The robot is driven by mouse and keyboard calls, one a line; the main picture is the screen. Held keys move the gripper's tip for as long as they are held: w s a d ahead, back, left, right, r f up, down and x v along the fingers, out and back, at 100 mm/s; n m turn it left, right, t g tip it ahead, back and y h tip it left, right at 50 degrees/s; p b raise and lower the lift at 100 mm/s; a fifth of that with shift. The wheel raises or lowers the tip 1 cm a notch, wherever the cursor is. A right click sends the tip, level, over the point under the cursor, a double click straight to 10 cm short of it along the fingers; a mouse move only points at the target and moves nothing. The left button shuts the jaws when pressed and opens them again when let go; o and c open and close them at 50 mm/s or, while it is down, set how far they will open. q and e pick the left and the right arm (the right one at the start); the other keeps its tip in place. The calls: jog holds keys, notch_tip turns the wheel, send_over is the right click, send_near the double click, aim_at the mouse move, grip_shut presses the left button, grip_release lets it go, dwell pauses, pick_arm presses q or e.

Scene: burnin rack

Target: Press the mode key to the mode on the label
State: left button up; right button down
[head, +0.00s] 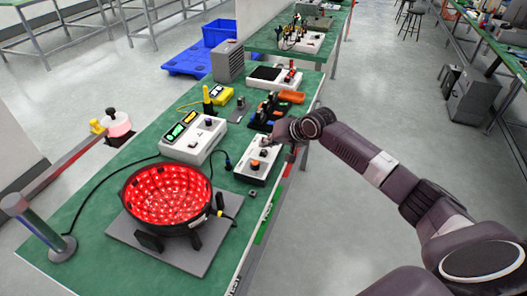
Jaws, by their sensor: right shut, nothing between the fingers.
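A small white control box (246,176) stands on the green bench near its right edge. It has a dark knob and an orange-topped control (255,164) on its top face. My right gripper (268,146) is shut and empty, low over the far end of this box. It hides part of the box top, and I cannot tell whether the fingertips touch it. A larger white unit (205,144) with a lit green display and a dark knob stands to the left. The mode key and the label are too small to make out. My left gripper is not in view.
A black bowl (168,194) lit with red lights stands on a grey plate in front. A black cable runs along the bench's left side.

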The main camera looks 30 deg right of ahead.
aim_at(265, 152)
jog(key=shift+f, duration=0.1)
dwell(0.6)
jog(key=shift+f, duration=0.25)
jog(key=shift+f, duration=0.6)
dwell(0.8)
jog(key=shift+r+p, duration=0.9)
jog(key=shift+p, duration=0.3)
notch_tip(265, 152, up, 5)
jog(key=p, duration=0.5)
jog(key=shift+r, duration=0.1)
